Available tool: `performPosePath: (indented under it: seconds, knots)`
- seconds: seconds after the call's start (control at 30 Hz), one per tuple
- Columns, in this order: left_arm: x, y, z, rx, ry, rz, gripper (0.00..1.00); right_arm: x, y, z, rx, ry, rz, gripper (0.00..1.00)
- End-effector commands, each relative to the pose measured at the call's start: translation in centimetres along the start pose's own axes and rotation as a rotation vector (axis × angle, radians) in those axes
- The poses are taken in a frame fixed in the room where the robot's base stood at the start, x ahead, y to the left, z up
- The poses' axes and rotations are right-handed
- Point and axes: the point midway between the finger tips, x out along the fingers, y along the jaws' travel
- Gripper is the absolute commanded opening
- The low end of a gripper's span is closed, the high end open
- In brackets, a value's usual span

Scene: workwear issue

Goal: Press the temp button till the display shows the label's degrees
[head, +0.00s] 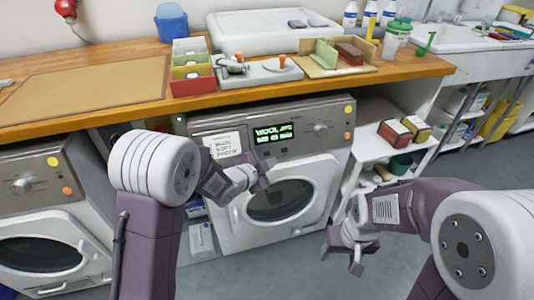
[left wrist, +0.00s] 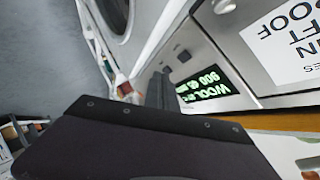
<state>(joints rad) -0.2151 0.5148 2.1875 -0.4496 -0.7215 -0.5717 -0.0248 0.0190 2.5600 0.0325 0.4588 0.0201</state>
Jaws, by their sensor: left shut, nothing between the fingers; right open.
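The washing machine (head: 226,210) has a lit display (head: 273,133) with green text: WOOL with a degree figure too small to read, and a second line like 900 and 45 MIN. The display also shows upside down in the left wrist view (left wrist: 207,84). A white label (head: 226,146) with printed words is on the panel left of the display; no degrees are readable on it. My left gripper (head: 266,180) is shut and empty, in front of the machine below the display. I cannot make out the temp button. My right gripper (head: 350,250) is open and empty, low at right.
A second machine (head: 40,235) stands at left, and a white shelf (head: 372,150) with boxes stands right.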

Motion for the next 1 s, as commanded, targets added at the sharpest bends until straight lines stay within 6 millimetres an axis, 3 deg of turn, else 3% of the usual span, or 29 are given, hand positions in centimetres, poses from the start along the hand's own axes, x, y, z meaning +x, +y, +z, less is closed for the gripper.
performPosePath:
  seconds: [0.3, 1.0]
  knots:
    - [2.0, -1.4, 1.5, -0.001, -0.001, 0.0, 0.0, -0.2, 0.0, 0.0, 0.0, 0.0, 0.0, 0.63]
    - [2.1, -1.5, 1.6, 0.0, 0.0, 0.0, 0.0, -0.2, 0.0, 0.0, 0.0, 0.0, 0.0, 0.63]
